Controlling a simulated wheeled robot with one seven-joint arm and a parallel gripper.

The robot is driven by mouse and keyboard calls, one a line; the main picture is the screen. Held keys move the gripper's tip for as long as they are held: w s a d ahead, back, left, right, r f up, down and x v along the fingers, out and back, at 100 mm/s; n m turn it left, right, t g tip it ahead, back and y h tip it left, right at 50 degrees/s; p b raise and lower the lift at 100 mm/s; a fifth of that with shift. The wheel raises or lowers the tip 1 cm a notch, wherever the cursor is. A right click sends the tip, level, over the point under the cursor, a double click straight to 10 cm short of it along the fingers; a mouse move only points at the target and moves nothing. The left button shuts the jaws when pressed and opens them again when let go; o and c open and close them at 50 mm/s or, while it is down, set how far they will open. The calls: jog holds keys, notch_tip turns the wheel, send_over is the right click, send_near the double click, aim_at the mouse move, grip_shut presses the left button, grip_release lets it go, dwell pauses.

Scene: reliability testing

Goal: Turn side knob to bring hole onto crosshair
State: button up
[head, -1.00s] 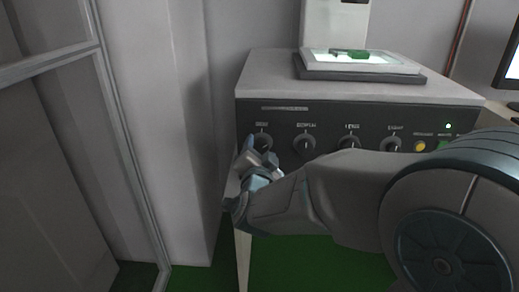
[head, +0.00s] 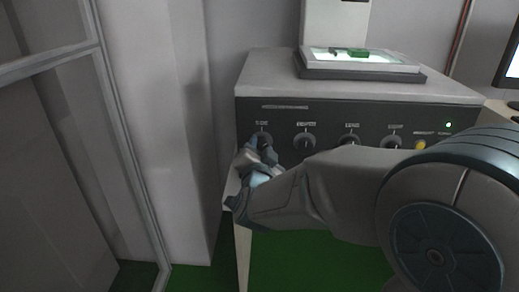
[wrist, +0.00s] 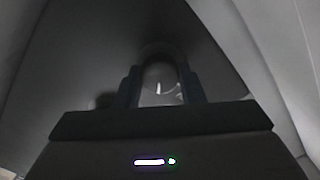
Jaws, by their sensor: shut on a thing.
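The side knob (head: 264,137) is the leftmost dark round knob on the machine's front panel, under a label reading SIDE. My gripper (head: 260,150) is at this knob, with its fingers shut on it. In the wrist view the knob (wrist: 160,76) shows between the two dark fingers, with a short bright mark on its face. The fingers hide part of the knob in the head view. A green piece (head: 348,52) lies on the lit stage on top of the machine. No hole or crosshair can be made out.
More knobs, including the depth knob (head: 304,141) and the lens knob (head: 350,141), sit to the right. A yellow button (head: 420,145) and a green light (head: 448,125) are farther right. A monitor (head: 512,75) is cut off by the right edge. A pale wall column (head: 165,120) stands left.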

jog(key=n, duration=0.6)
jog(key=n+p, duration=0.1)
jog(key=n, duration=0.5)
jog(key=shift+p, duration=0.3)
dwell(0.4)
jog(key=o, duration=1)
jog(key=shift+s+a+b, duration=0.15)
jog(key=shift+s+b, duration=1)
jog(key=shift+s, duration=2.3)
jog(key=shift+s+a+b, duration=0.1)
jog(key=shift+s+b, duration=1)
jog(key=shift+s, duration=2.35)
